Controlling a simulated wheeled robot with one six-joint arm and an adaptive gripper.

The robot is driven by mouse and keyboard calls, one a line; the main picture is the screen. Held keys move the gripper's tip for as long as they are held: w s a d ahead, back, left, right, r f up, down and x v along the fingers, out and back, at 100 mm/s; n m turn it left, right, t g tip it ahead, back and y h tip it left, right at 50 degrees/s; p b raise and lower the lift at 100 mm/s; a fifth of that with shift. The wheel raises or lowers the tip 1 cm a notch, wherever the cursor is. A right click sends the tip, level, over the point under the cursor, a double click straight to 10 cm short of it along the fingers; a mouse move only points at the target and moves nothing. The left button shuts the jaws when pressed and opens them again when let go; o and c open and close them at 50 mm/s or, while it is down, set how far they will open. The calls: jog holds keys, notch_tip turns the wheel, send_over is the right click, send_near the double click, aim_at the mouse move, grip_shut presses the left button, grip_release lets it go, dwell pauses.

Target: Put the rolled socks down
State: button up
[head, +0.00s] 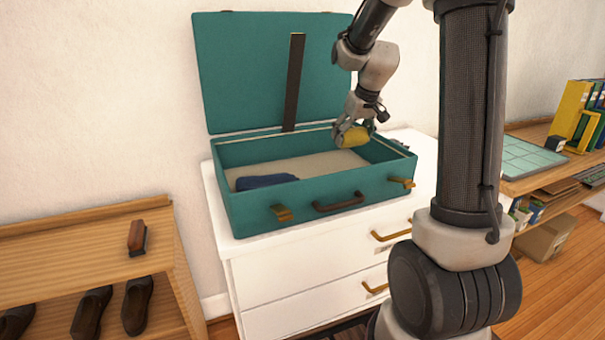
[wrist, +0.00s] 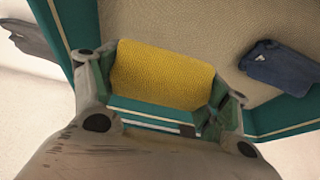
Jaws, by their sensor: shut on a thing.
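The rolled socks (head: 353,137) are a yellow bundle. My gripper (head: 350,126) is shut on them and holds them over the right part of the open teal suitcase (head: 240,210). In the wrist view the yellow socks (wrist: 165,75) sit between the two fingers, with the suitcase's beige lining (wrist: 210,25) behind them. I cannot tell exactly how high they are above the lining. A dark blue folded item (head: 266,181) lies in the suitcase's front left part; it also shows at the right of the wrist view (wrist: 278,68).
The suitcase stands on a white dresser (head: 290,268), its lid (head: 250,70) upright at the back with a dark strap (head: 293,80). A wooden shoe rack (head: 80,245) with a brush (head: 137,238) is at left. The lining's middle is clear.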

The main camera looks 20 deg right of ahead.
jog(key=f, duration=0.6)
jog(key=shift+w+f, duration=0.3)
jog(key=shift+f, duration=2)
jog(key=shift+f, duration=0.15)
jog(key=o, duration=1)
